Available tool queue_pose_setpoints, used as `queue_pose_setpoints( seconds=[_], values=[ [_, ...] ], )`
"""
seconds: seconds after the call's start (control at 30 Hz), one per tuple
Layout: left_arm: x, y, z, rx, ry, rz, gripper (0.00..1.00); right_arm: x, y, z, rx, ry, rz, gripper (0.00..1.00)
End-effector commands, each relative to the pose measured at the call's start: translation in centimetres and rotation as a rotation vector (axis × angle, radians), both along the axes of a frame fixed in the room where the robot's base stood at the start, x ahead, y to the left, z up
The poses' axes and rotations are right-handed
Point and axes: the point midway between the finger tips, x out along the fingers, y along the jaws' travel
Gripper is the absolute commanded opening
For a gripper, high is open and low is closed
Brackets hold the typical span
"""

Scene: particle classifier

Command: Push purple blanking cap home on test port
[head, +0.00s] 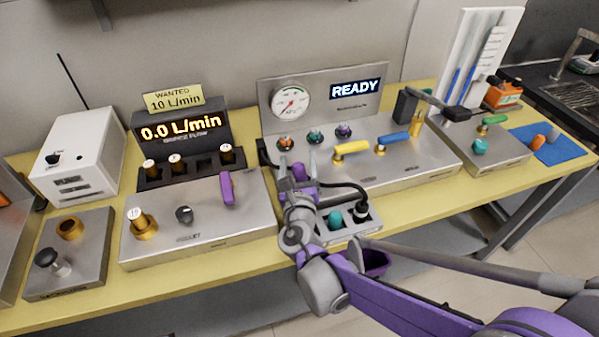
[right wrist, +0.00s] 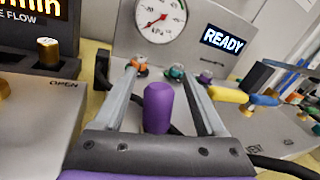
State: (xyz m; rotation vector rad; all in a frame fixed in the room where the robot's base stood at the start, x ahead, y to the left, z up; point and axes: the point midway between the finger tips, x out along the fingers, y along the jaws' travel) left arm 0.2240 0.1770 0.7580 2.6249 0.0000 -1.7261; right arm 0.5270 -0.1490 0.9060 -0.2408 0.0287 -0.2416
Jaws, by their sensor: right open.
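The purple cap (right wrist: 157,108) stands upright between the two fingers of my right gripper (right wrist: 158,75) in the right wrist view. The fingers are apart, with a gap on each side of the cap. In the head view the purple cap (head: 299,172) shows at my right gripper (head: 298,165), by the left front corner of the steel panel unit (head: 400,165). The test port under the cap is hidden, so I cannot tell how deep the cap sits. My left gripper is not in view.
A small tray (head: 372,222) with teal and dark caps lies just right of my gripper. A black hose (head: 345,187) runs close by. The flow unit with a purple lever (head: 227,188) stands to the left. The gauge (head: 291,101) and READY display (head: 355,88) are behind.

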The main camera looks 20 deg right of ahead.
Motion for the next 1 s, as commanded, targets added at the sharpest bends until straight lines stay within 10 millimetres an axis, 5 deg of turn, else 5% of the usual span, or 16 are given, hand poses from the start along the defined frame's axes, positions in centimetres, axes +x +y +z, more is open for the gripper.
queue_pose_setpoints(
  seconds=[0.1, 0.33, 0.73, 1.0],
  values=[
    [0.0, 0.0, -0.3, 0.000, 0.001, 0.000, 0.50, 1.6, -0.3, -0.1, -0.001, 0.001, 0.000, 0.74],
    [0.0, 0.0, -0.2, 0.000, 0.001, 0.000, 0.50, 1.8, -0.4, 0.0, 0.001, 0.000, 0.001, 0.74],
    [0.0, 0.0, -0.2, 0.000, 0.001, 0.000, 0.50, 1.8, -0.4, 0.0, 0.000, 0.000, 0.001, 0.04],
    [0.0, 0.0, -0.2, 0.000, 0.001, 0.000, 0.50, 1.8, -0.4, 0.0, 0.000, 0.000, 0.001, 0.00]
  ],
)
